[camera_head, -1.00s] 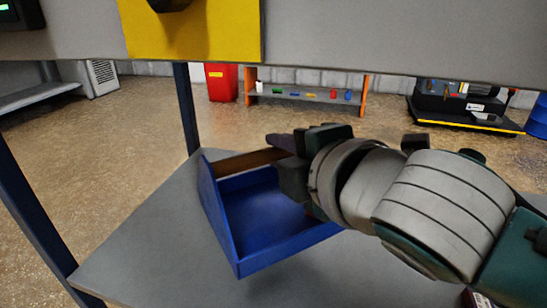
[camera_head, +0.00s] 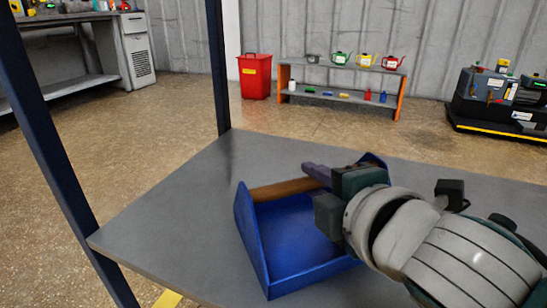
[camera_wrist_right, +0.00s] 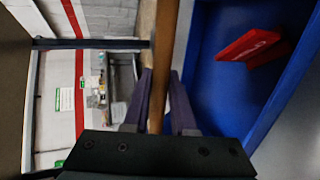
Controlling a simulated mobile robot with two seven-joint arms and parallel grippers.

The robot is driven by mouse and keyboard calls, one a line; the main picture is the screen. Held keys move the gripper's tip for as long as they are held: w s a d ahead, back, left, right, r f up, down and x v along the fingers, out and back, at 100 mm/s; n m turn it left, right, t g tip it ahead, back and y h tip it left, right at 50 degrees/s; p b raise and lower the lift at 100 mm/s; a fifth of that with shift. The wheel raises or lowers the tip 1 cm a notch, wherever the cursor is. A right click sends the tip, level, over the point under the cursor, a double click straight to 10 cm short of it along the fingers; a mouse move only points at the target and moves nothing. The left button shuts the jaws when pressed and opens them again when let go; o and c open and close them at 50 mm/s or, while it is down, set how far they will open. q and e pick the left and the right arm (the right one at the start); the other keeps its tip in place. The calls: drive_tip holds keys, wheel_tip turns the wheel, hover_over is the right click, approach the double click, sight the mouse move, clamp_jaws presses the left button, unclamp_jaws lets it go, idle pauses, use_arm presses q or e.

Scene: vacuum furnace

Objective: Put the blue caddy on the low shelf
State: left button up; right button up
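The blue caddy (camera_head: 300,235) has a wooden handle (camera_head: 285,189) and is over the grey low shelf (camera_head: 180,200), inside its edges. I cannot tell whether its base touches the shelf. My right gripper (camera_head: 318,174) comes in from the right and hides the caddy's right part. In the right wrist view, the gripper's two purple fingers (camera_wrist_right: 160,105) press on both sides of the wooden handle (camera_wrist_right: 165,50). A red object (camera_wrist_right: 255,47) shows inside the blue caddy (camera_wrist_right: 215,85) there. My left gripper is not in view.
Dark blue posts (camera_head: 50,120) stand at the shelf's left and back corners. The shelf is bare left of the caddy. Beyond it on the floor are a red bin (camera_head: 255,78), an orange-sided rack (camera_head: 398,100) and a black machine (camera_head: 495,100).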

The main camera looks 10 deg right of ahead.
drive_tip(key=o, duration=0.5)
drive_tip(key=shift+c, duration=0.2)
drive_tip(key=shift+s+r, duration=0.1)
drive_tip(key=shift+r, duration=0.1)
drive_tip(key=p+v, duration=0.5)
drive_tip(key=v, duration=0.6)
drive_tip(key=s+d+f+m+g, duration=0.2)
drive_tip(key=s+m+g, duration=0.3)
drive_tip(key=s+m, duration=0.2)
drive_tip(key=s+d+f+m+g+h, duration=0.1)
drive_tip(key=s+d+f+m+g, duration=0.1)
drive_tip(key=s+m+g, duration=0.3)
drive_tip(key=s+f+m, duration=0.1)
drive_tip(key=s+m, duration=0.2)
drive_tip(key=m, duration=0.2)
drive_tip(key=shift+s+d+f+g, duration=0.15)
drive_tip(key=shift+d+g, duration=0.1)
drive_tip(key=shift+g, duration=0.05)
